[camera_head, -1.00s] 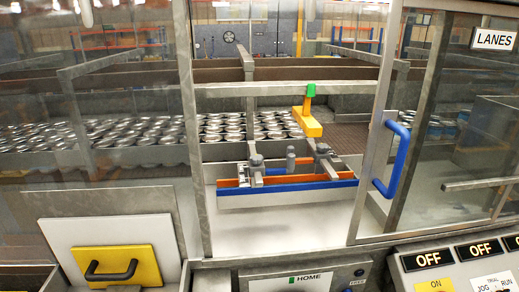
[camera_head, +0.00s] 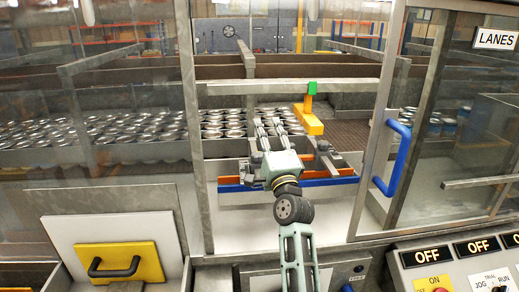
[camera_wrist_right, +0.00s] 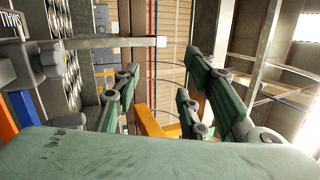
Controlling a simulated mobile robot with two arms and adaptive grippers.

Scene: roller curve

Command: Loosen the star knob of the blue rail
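The blue rail (camera_head: 333,182) lies along the front of the opening, with an orange rail (camera_head: 229,180) behind it. A dark grey knob (camera_head: 323,147) on a bracket shows right of my gripper. The left knob and the middle of the rails are largely hidden behind my right gripper. My right gripper (camera_head: 268,123) is above the rails, its fingers pointing away toward the cans. In the wrist view its fingers (camera_wrist_right: 155,92) stand apart with nothing between them. My left gripper is out of view.
A yellow block with a green top (camera_head: 309,118) stands behind the rails on the right. The open door with a blue handle (camera_head: 398,158) is right of the opening. Many cans (camera_head: 222,124) fill the lanes behind. A frame post borders the left.

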